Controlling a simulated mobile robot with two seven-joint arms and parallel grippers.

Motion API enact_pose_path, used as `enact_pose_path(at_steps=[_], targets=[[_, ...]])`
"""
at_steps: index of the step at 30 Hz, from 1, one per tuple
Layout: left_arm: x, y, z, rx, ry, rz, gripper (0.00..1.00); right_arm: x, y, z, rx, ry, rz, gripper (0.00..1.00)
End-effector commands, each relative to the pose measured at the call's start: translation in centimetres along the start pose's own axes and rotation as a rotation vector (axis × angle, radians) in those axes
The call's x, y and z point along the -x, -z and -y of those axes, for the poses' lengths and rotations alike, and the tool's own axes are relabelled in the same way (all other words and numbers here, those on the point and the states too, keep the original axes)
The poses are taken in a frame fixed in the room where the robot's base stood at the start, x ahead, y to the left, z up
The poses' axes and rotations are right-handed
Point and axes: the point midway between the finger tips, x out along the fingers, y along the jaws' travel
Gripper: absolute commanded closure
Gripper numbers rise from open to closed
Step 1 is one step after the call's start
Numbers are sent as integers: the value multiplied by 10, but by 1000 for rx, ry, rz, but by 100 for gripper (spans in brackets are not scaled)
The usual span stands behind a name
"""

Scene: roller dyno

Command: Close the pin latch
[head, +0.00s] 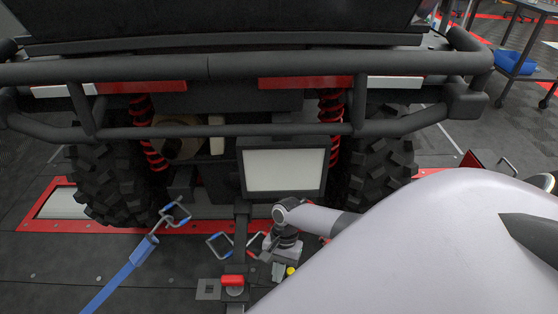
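A red-topped latch piece (232,281) sits low on the upright bar behind the vehicle, near the bottom of the head view. It may be the pin latch, but its pin is too small to make out. My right gripper (272,262) points down just right of it, at the end of my grey and white arm. Its fingers are small and partly hidden, so I cannot tell whether they are open or touching anything. A small yellow part (290,271) shows beside the fingers. My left gripper is not in view.
The vehicle's black tube bumper (210,68) spans the view above, with knobby tires (115,185) and a pale plate (283,170) below. A blue strap (125,272) with a hook runs along the floor at left. My large white arm link covers the lower right.

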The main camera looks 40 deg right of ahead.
Motion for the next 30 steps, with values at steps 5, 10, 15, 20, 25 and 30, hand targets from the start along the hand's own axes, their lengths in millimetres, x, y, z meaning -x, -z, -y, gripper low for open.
enact_pose_path(at_steps=[5,10,15,20,25,30], targets=[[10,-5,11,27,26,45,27,2,-10,-1,-92,35,3,100],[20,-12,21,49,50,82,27,-1,-19,0,-199,78,4,100],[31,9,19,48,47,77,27,-6,-29,2,-335,131,5,100],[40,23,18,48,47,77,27,-10,-37,6,-464,184,4,100],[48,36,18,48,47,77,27,-14,-46,12,-603,240,4,100],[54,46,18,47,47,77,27,-18,-53,19,-742,296,4,100]])
